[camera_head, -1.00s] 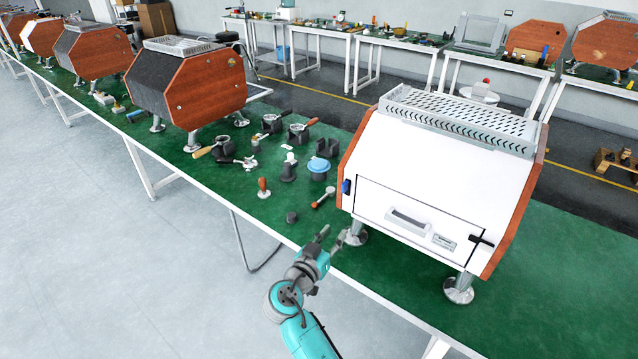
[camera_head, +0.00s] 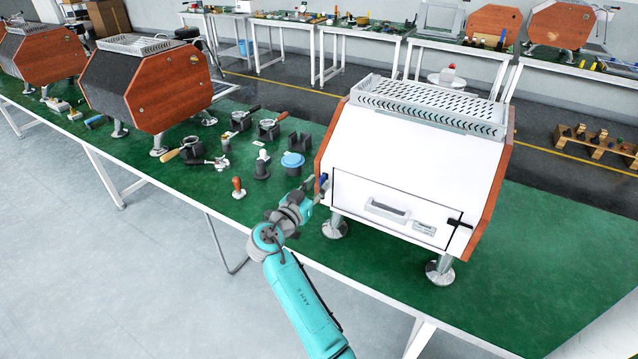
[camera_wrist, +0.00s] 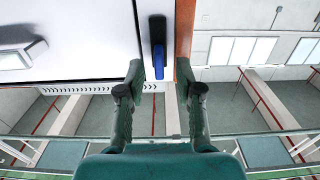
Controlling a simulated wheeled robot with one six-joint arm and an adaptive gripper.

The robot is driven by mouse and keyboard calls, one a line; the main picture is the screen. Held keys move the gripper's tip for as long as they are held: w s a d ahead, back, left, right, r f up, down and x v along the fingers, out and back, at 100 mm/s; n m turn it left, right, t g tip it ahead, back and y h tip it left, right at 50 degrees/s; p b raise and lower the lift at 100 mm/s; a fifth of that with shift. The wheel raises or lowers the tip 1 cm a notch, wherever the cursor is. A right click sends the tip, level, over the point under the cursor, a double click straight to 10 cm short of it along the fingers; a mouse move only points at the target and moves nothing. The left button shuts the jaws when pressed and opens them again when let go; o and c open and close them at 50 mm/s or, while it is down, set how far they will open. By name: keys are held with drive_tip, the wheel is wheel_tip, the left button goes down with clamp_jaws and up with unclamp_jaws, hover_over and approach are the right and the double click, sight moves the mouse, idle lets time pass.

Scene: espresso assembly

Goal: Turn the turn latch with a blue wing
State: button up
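The blue-winged turn latch (camera_head: 323,183) is on the left edge of the white machine's front, beside the drawer-like door panel (camera_head: 390,207). In the wrist view the blue wing (camera_wrist: 158,62) points along the view's vertical, on a dark base. My gripper (camera_head: 311,188) is right beside the latch in the head view and partly covers it. In the wrist view my gripper (camera_wrist: 160,72) is open, with one finger on each side of the blue wing. There are visible gaps; I cannot tell whether the fingertips reach past its end.
A black latch (camera_head: 458,223) is on the panel's right edge, and a grey handle (camera_head: 387,209) is on the panel. Portafilters and small tools stand on the green table (camera_head: 540,270) left of the machine. The table to the right is clear.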

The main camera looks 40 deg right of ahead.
drive_tip(key=shift+w+d, duration=0.25)
drive_tip(key=shift+d, duration=0.45)
clamp_jaws()
